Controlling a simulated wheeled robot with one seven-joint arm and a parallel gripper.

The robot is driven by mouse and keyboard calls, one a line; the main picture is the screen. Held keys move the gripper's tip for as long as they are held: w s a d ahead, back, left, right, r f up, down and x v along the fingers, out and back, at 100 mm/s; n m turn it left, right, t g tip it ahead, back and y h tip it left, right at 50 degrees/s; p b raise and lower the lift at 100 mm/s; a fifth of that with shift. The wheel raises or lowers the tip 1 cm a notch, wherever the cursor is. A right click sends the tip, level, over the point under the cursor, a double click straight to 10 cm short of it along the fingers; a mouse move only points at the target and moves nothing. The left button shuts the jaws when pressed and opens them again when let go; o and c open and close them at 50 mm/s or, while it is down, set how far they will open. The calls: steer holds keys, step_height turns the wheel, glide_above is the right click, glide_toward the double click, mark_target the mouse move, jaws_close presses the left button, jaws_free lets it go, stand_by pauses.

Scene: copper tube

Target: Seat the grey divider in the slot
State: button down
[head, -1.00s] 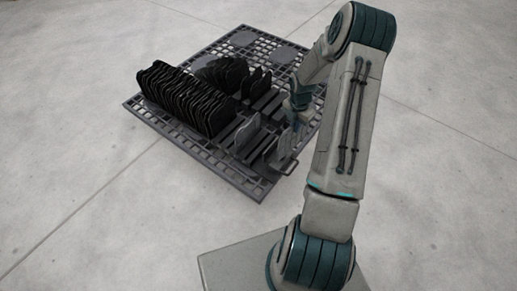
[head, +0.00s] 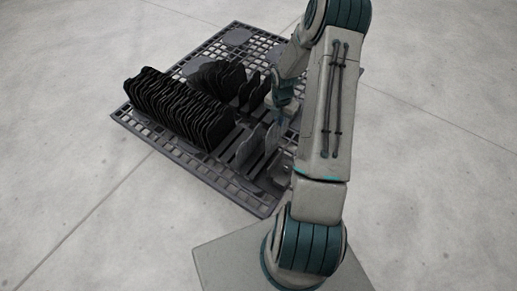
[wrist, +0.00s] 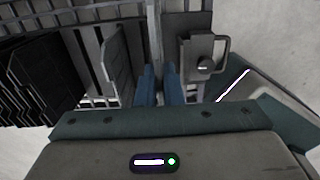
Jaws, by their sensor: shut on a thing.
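The grey divider (wrist: 154,50) is a thin plate seen edge-on in the wrist view, between the blue fingers of my gripper (wrist: 159,90). My gripper is shut on it. In the head view the held divider (head: 272,139) stands roughly upright below my gripper (head: 281,114), over the right side of the dark rack (head: 185,161). Its lower edge and the slot under it are hidden, so I cannot tell whether it is in the slot. Another grey divider (head: 247,148) stands in the rack just to its left; it also shows in the wrist view (wrist: 117,62).
A dense row of black dividers (head: 178,103) fills the rack's left part, with several more black plates (head: 218,78) behind. A latch with a looped handle (wrist: 204,52) is close right of my fingers. Concrete floor (head: 70,190) around the rack is clear.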

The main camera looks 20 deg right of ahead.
steer(key=s+a+f+b, duration=0.1)
steer(key=a+f+b, duration=0.4)
steer(key=a+f, duration=0.3)
steer(key=shift+f, duration=0.7)
steer(key=c, duration=2)
jaws_free()
steer(key=shift+f, duration=0.1)
steer(key=o, duration=0.4)
steer(key=shift+o, duration=0.2)
